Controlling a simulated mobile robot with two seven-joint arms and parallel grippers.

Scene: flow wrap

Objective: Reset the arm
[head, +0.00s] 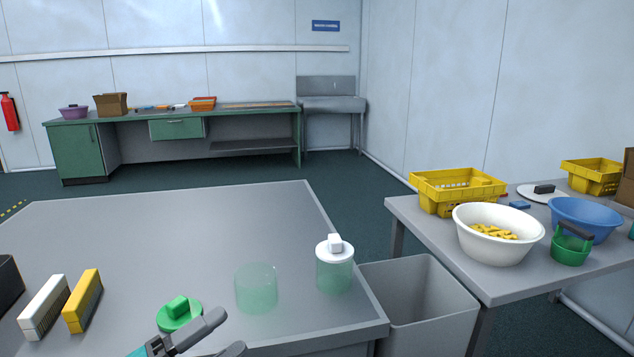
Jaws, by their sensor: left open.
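My left gripper (233,333) shows at the bottom edge of the head view, low over the front of the grey table (190,232). Its two dark fingers are apart with nothing between them. A green lid with a knob (180,315) lies just left of and behind the fingers, and the picture does not settle whether they touch it. A clear green open jar (257,289) stands behind the gripper. A second green jar (334,275) with a white knobbed lid (335,249) stands to its right. My right gripper is not in view.
A grey bin (425,305) is beside the table's right edge. The right table holds a white bowl (498,240), a yellow basket (457,190) and a blue bowl (583,219). The table's middle is clear.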

